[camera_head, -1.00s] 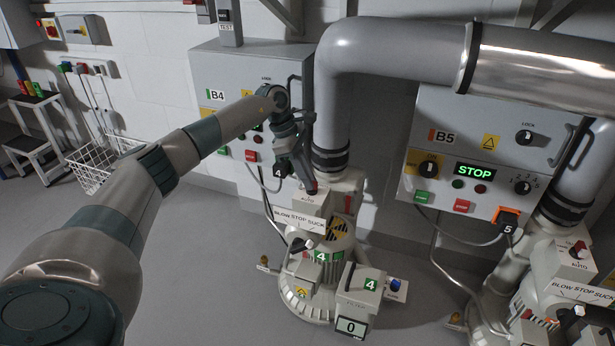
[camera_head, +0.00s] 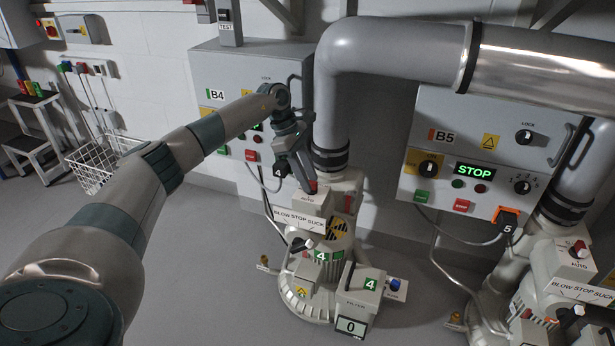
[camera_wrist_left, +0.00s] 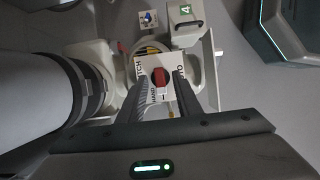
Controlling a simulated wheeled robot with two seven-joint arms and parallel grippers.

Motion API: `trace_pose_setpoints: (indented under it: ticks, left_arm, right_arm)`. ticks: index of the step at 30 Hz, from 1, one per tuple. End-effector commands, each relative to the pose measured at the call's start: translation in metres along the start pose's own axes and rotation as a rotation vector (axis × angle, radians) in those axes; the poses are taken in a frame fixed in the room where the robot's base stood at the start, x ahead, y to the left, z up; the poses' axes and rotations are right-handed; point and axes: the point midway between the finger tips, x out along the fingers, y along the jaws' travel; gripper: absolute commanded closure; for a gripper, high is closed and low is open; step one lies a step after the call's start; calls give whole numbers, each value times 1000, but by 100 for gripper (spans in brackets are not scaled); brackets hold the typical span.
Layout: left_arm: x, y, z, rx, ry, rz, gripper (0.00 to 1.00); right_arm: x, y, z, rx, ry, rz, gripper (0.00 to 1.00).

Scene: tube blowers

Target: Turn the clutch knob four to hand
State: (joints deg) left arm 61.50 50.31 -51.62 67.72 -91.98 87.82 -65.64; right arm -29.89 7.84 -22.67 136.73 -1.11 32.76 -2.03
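The clutch knob of blower four is red (camera_wrist_left: 161,80) and sits on a pale box with partly hidden lettering in the left wrist view. In the head view a bit of the red knob (camera_head: 312,188) shows at the fingertips, above the BLOW STOP SUCK plate. My left gripper (camera_head: 309,184) reaches down to it from the upper left. In the left wrist view the two fingers of my left gripper (camera_wrist_left: 164,82) stand open on either side of the knob, with a visible gap. The knob's exact pointing is hard to read. My right gripper is out of view.
A black selector (camera_head: 300,244) sits below the clutch box. The filter unit (camera_head: 360,298) shows 0. A thick grey pipe (camera_head: 335,100) rises right beside my gripper. Cabinet B4 (camera_head: 225,75) stands behind. Blower five's panel (camera_head: 470,140) reads STOP at the right.

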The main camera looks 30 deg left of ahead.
Motion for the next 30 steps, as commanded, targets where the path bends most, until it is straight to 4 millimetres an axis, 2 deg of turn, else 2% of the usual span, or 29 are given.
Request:
trace_pose_setpoints:
  ticks: [5,11,17,30]
  left_arm:
    - [-2,0,0,0,0,0,69]
    - [-16,0,0,0,0,1,69]
    - [-48,0,1,0,-1,2,69]
    - [-136,1,1,0,-1,3,69]
  right_arm:
    - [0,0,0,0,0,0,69]
    - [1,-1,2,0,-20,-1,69]
    - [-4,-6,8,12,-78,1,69]
    - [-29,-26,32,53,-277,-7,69]
